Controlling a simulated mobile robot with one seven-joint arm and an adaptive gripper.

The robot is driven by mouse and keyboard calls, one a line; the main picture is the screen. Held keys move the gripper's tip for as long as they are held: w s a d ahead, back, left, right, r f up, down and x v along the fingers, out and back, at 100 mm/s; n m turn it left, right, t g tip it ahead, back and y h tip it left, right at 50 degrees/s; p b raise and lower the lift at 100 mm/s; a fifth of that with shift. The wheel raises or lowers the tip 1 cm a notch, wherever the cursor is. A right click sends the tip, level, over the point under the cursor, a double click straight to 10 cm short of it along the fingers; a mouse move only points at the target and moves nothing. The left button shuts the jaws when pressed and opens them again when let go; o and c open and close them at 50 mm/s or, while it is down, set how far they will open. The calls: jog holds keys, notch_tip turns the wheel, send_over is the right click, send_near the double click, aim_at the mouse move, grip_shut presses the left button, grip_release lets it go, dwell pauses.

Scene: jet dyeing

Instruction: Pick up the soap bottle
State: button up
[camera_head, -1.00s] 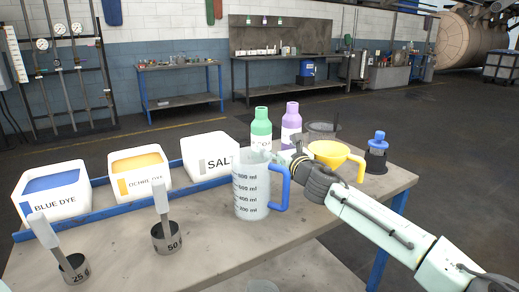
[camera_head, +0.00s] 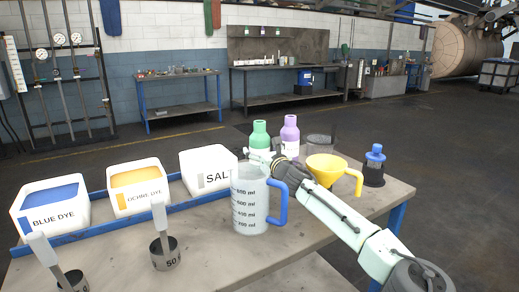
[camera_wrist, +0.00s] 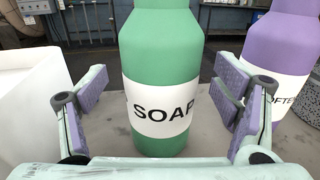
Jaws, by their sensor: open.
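The green soap bottle (camera_head: 260,135) stands upright on the table behind the measuring jug. In the wrist view the soap bottle (camera_wrist: 160,75) is large and central, with a white label reading SOAP. My gripper (camera_wrist: 165,95) is open, with one purple-padded finger on each side of the bottle and a visible gap at both sides. In the head view my gripper (camera_head: 262,156) is at the bottle, partly hidden behind the jug. The lower part of the bottle is hidden there by the jug and gripper.
A purple softener bottle (camera_head: 290,134) stands close to the right of the soap. The clear jug (camera_head: 248,212) with a blue handle is in front. A yellow funnel (camera_head: 328,167), a blue-capped bottle (camera_head: 374,167) and a white salt bin (camera_head: 207,173) are nearby.

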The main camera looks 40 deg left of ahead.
jog(key=shift+w+a, duration=0.2)
jog(key=shift+a, duration=0.05)
jog(key=c, duration=1.5)
jog(key=shift+c, duration=0.4)
